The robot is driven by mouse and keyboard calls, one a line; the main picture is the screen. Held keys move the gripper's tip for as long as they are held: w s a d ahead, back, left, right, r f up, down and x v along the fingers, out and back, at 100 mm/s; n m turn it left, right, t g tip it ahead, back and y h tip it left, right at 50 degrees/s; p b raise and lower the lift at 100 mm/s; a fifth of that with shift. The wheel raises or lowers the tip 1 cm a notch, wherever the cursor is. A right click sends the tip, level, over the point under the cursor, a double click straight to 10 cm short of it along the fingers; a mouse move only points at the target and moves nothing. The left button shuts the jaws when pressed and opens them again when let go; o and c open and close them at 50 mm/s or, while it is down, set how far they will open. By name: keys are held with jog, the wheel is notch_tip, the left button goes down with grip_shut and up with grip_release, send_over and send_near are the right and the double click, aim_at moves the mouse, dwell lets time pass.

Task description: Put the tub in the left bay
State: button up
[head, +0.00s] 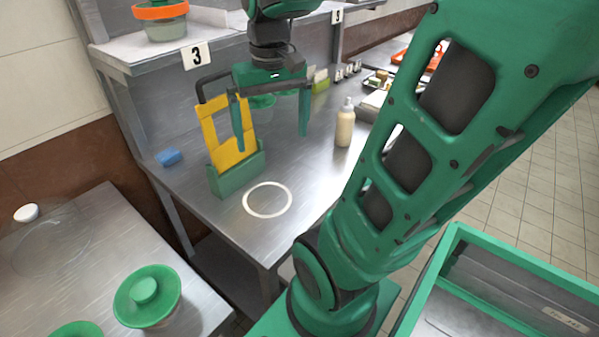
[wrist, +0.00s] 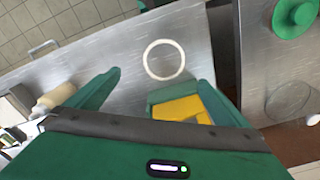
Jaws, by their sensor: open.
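A clear tub with an orange lid (head: 162,22) stands on the raised shelf by a "3" sign, at the upper left. On the left counter stands a tub with a green lid (head: 147,296), and part of another green lid (head: 77,331) shows at the bottom edge. A green-lidded tub also shows in the wrist view (wrist: 296,14). A greenish rounded thing (head: 263,101) is partly hidden behind my gripper. My gripper (head: 271,124) is open and empty above the middle counter, fingers pointing down. I cannot tell which place is the left bay.
A green holder with yellow boards (head: 228,130) stands near my gripper, close below its left finger in the picture. A white ring (head: 267,199) marks bare counter. A green-rimmed bin (head: 452,240) is lower right.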

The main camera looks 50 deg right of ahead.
jog(key=s+f+m, duration=0.1)
jog(key=s+f, duration=0.6)
jog(key=s, duration=0.2)
jog(key=shift+a+f, duration=0.25)
jog(key=shift+a, duration=0.2)
jog(key=shift+s, duration=0.1)
